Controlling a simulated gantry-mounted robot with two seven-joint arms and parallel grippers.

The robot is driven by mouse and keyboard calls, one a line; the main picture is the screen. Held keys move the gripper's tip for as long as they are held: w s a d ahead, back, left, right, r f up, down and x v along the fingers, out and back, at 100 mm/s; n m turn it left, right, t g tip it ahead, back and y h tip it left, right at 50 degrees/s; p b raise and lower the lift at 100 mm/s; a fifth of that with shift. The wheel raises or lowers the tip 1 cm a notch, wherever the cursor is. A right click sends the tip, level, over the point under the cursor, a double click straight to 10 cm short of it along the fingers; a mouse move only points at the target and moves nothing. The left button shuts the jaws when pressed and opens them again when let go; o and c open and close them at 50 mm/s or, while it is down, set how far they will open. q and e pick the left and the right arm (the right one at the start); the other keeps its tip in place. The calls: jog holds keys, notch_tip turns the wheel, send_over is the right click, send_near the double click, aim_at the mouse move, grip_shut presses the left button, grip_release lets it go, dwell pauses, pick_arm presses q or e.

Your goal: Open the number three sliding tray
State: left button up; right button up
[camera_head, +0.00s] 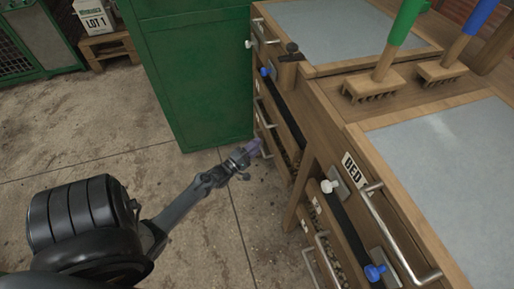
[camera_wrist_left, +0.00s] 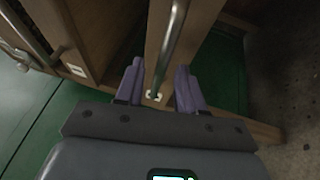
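My left gripper (camera_head: 248,152) reaches from the left to the lower trays of the far wooden bed unit. In the left wrist view its purple fingers (camera_wrist_left: 158,88) stand apart, on either side of a metal bar handle (camera_wrist_left: 173,45). I cannot see contact with the handle. The handle is on a wooden tray front (camera_wrist_left: 197,35) that carries a small white label (camera_wrist_left: 153,96); its number is too small to read. Other trays with bar handles sit in the same stack. My right gripper is in neither view.
A green cabinet (camera_head: 190,75) stands close behind the left gripper. The near bed unit (camera_head: 405,240) has a long bar handle and blue and white knobs. The concrete floor (camera_head: 110,160) on the left is mostly clear.

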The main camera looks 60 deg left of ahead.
pick_arm(q)
jog(key=shift+w, duration=0.1)
jog(key=shift+w, duration=0.1)
grip_shut()
dwell(0.4)
